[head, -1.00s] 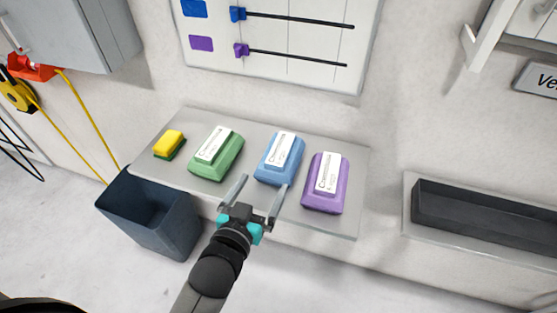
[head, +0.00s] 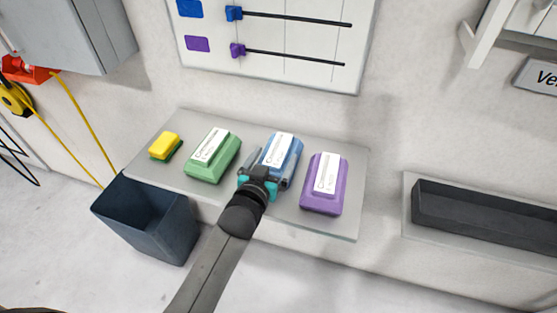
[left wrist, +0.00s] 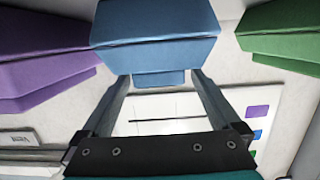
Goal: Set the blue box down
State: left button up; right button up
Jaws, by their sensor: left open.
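The blue box (head: 283,151), with a white label on top, sits on the grey shelf (head: 160,184) between a green and a purple box. My left gripper (head: 268,168) is open, with its fingers on either side of the blue box's near part. In the left wrist view the blue box (left wrist: 155,35) lies between and beyond the open fingertips (left wrist: 158,82). I cannot tell whether the fingers touch it. My right gripper is not in view.
The green box (head: 213,155) stands left of the blue one and the purple box (head: 324,184) right. A yellow and green sponge (head: 165,146) lies at the shelf's left. A dark bin (head: 150,220) stands below left. A dark tray (head: 480,215) is at right.

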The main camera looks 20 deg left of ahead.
pick_arm(q)
jog(key=shift+w+f, duration=0.25)
jog(key=shift+w, duration=0.95)
grip_shut()
jog(key=shift+r, duration=0.1)
